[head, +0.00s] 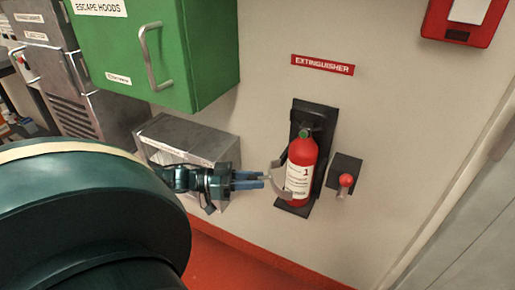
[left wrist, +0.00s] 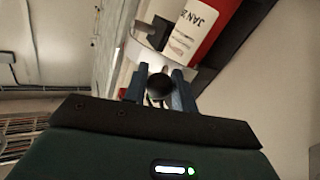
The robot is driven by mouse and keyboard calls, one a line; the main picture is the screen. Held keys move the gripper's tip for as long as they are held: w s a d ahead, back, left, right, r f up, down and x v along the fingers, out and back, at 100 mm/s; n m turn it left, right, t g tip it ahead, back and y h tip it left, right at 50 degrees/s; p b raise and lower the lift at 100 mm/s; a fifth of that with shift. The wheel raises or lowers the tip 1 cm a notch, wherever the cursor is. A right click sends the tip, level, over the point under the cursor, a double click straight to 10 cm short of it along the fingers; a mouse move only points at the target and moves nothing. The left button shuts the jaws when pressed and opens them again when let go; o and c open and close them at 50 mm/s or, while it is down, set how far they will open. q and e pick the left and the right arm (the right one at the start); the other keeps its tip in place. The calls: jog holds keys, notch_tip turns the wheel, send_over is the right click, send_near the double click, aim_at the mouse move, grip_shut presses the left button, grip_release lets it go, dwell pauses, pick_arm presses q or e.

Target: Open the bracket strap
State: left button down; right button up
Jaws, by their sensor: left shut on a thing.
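The red fire extinguisher (head: 301,161) stands upright in a black wall bracket (head: 303,118). The grey bracket strap (head: 278,172) shows as a curved band at the cylinder's left side, and part of it stands out from the cylinder. My left gripper (head: 264,180) reaches it from the left. In the left wrist view the strap (left wrist: 143,55) is a pale metal band in front of the extinguisher (left wrist: 215,25). A dark round knob (left wrist: 160,84) sits between the two blue fingers, which are shut on it. I cannot tell how the strap's far end is fastened. My right gripper is not in view.
A green cabinet (head: 195,60) hangs at upper left, with a grey metal box (head: 185,137) below it. A small dark box with a red knob (head: 346,180) is on the wall right of the extinguisher. Open floor (head: 235,262) is red.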

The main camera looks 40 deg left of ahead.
pick_arm(q)
jog(key=shift+a+g+h, duration=0.2)
jog(key=shift+g+h, duration=0.1)
jog(key=shift+g, duration=0.1)
jog(key=c, duration=1.2)
grip_release()
jog(key=p+v, duration=0.1)
jog(key=v, duration=1.2)
